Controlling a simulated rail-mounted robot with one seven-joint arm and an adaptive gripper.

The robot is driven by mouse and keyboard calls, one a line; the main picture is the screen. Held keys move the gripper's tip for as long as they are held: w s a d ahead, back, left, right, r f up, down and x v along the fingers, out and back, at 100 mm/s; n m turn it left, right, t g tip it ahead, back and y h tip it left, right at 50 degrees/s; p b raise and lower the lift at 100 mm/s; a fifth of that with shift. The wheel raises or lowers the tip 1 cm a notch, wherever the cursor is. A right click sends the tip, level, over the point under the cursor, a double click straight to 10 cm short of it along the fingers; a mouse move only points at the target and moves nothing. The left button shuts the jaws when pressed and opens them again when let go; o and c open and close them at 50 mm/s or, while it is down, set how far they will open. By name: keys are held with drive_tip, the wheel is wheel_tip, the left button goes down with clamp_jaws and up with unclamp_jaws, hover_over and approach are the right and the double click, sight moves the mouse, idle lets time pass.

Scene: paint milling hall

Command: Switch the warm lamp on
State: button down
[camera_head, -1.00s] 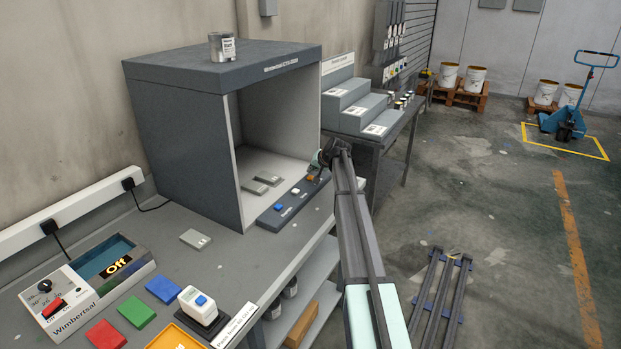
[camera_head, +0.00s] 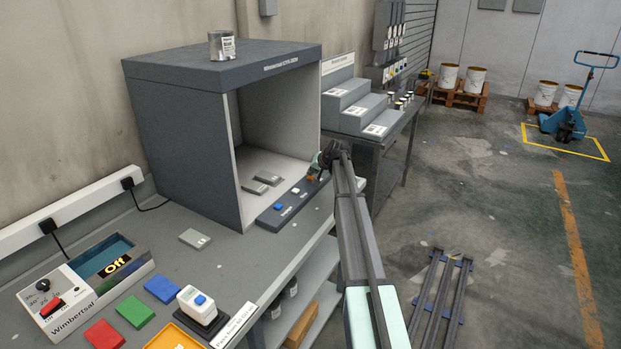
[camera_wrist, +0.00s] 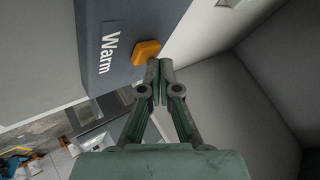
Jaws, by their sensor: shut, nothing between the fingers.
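The grey light booth (camera_head: 175,130) stands on the bench, with a dark switch strip (camera_head: 270,217) along its front edge. The strip carries a blue button (camera_head: 278,206), a white button (camera_head: 296,191) and, at the right end, an orange button. In the wrist view the orange button (camera_wrist: 147,50) sits beside the label "Warm" (camera_wrist: 110,42). My gripper (camera_wrist: 159,62) is shut and empty, its fingertips right at the button's edge; I cannot tell whether they touch. In the head view my gripper (camera_head: 314,172) is at the strip's right end and partly hides the button.
Two grey panels (camera_head: 268,178) lie inside the booth, and another (camera_head: 194,238) lies on the bench. A paint can (camera_head: 222,45) stands on the booth's top. A stepped grey stand (camera_head: 355,105) is to the right. The booth's side wall is close to my gripper.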

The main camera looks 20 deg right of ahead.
sight(312, 177)
drive_tip(key=shift+f, duration=0.3)
drive_tip(key=shift+r, duration=0.15)
idle(0.4)
drive_tip(key=shift+r, duration=0.75)
drive_tip(key=shift+r, duration=0.15)
drive_tip(key=shift+r+p, duration=0.95)
drive_tip(key=shift+r, duration=1.9)
drive_tip(key=s+d+r+p, duration=0.2)
drive_tip(key=s+d+r, duration=0.1)
drive_tip(key=r, duration=0.4)
drive_tip(key=shift+s, duration=0.55)
